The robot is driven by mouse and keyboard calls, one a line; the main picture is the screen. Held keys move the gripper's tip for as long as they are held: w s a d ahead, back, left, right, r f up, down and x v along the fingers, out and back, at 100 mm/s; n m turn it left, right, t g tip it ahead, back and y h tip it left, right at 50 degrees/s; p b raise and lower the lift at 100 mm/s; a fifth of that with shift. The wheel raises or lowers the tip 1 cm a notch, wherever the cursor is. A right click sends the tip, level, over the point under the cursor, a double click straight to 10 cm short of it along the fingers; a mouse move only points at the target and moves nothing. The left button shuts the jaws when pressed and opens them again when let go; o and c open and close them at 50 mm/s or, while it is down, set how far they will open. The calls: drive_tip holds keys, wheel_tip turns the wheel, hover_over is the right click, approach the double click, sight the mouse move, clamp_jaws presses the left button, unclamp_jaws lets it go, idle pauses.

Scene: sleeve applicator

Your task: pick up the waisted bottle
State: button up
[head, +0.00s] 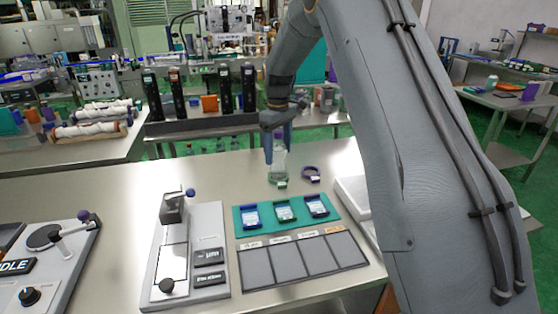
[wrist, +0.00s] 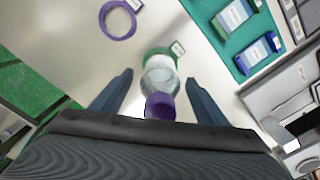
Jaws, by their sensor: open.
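The waisted bottle (head: 278,160) stands upright near the back edge of the steel table, clear with a purple cap and a greenish lower part. In the wrist view the bottle (wrist: 160,78) shows from above, its purple cap (wrist: 160,106) nearest the camera. My gripper (head: 278,150) is at the bottle, pointing down. In the wrist view my gripper (wrist: 158,90) is open, with one blue finger on each side of the bottle and a visible gap on both sides.
A purple ring (head: 311,173) with a tag lies right of the bottle. A teal tray (head: 240,229) with several labelled items is in front. A lever device (head: 205,230) stands front left, and grey panels (head: 290,285) lie before the tray. Table left of the bottle is clear.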

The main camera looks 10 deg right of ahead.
drive_tip(key=c, duration=1.4)
drive_tip(key=shift+c, duration=0.2)
drive_tip(key=shift+r, duration=0.15)
